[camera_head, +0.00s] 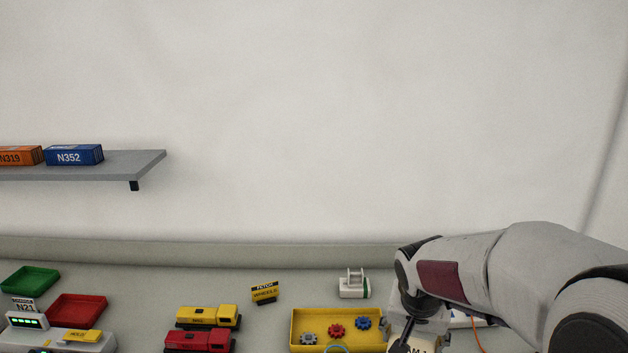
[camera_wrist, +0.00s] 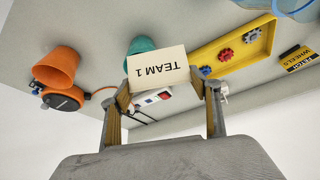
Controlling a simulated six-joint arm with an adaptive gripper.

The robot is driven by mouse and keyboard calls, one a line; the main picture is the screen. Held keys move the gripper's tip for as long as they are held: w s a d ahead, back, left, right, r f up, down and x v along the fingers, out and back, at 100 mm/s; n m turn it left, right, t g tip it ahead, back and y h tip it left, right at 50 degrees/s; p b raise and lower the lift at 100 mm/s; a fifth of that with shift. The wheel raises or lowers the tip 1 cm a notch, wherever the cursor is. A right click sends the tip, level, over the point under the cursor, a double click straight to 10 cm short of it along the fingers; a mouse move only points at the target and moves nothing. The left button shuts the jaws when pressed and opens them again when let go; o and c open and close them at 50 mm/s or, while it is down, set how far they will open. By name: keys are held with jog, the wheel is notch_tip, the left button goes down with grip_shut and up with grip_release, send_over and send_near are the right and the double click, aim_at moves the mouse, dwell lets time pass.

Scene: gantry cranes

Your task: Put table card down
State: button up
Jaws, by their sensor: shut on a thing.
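The table card (camera_wrist: 158,66) is cream with the words TEAM 1, which read upside down in the wrist view. My gripper (camera_wrist: 167,92) is shut on it, one finger at each side of the card. In the head view a corner of the card (camera_head: 422,349) shows at the bottom edge, beside my wrist. The fingertips are mostly cut off or hidden there. I cannot tell whether the card touches the table.
A yellow tray (camera_head: 296,334) with several gears lies left of my gripper. An orange cup (camera_wrist: 57,67) and a teal cup (camera_wrist: 141,47) show in the wrist view.

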aim_at(396, 335)
jog(key=shift+w+a+n, duration=0.1)
jog(key=shift+a+n, duration=0.3)
jog(key=shift+a, duration=0.65)
dwell(0.7)
jog(key=shift+w+a, duration=0.4)
jog(key=shift+a, duration=0.15)
jog(key=w+a+f+n, duration=0.1)
jog(key=w+a, duration=0.3)
jog(key=a, duration=1)
jog(key=w+a+n+y, duration=0.1)
jog(key=w+a, duration=0.3)
jog(key=a, duration=1.1)
jog(key=shift+f+n+y, duration=0.3)
jog(key=shift+f+n, duration=0.05)
jog(key=shift+n, duration=0.35)
jog(key=shift+f, duration=0.1)
jog(key=shift+f, duration=2.4)
jog(key=shift+f, duration=0.1)
